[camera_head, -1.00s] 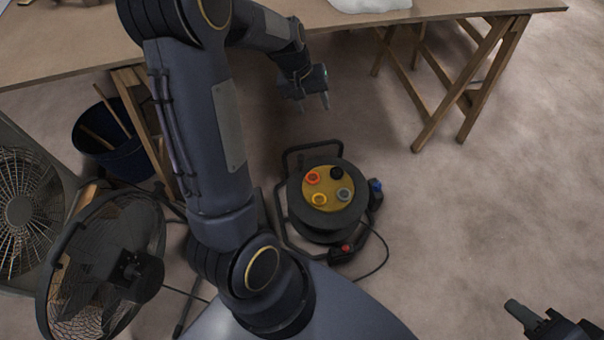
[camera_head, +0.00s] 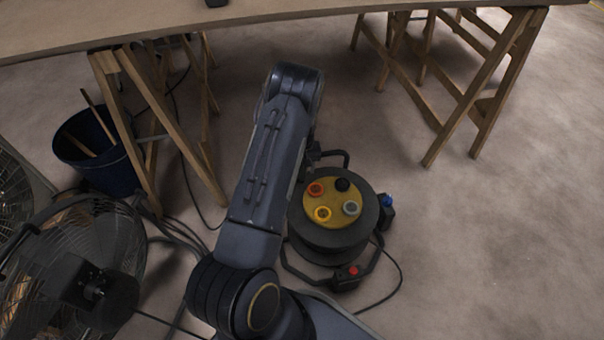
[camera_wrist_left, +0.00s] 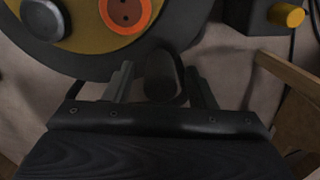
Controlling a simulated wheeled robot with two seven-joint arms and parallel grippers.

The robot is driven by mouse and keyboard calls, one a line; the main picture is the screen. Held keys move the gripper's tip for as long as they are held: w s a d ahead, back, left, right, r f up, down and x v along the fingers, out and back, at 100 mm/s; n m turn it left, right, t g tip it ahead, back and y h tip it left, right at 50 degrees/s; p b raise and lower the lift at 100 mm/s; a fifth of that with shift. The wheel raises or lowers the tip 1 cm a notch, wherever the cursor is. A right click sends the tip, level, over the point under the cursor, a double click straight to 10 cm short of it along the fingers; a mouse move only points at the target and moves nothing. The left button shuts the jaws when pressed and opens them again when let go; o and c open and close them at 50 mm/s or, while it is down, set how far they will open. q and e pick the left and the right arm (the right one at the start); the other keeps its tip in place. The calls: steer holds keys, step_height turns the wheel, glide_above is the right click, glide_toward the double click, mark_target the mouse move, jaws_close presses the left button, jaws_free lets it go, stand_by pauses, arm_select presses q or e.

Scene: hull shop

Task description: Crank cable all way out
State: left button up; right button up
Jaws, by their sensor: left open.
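The cable reel (camera_head: 336,240) stands on the floor in the head view, a dark drum with a yellow face (camera_head: 332,207) and round sockets. A black cable lies on the floor beside it. In the left wrist view, the reel's yellow face (camera_wrist_left: 88,62) and an orange socket (camera_wrist_left: 126,12) are close. My left gripper (camera_wrist_left: 161,88) is open, with its fingers on either side of a dark rounded knob (camera_wrist_left: 163,72) near the reel's rim. I cannot tell whether they touch it. In the head view my arm hides most of that gripper and the reel's left side. My right gripper is out of view.
A workbench (camera_head: 270,14) on wooden trestles (camera_head: 494,85) stands behind. A blue bucket (camera_head: 97,160) and a caged fan (camera_head: 95,255) stand at left, with cables on the floor near them. The floor right of the reel is clear.

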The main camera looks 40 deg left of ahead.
arm_select(q)
steer(key=shift+f, duration=0.85)
jaws_close()
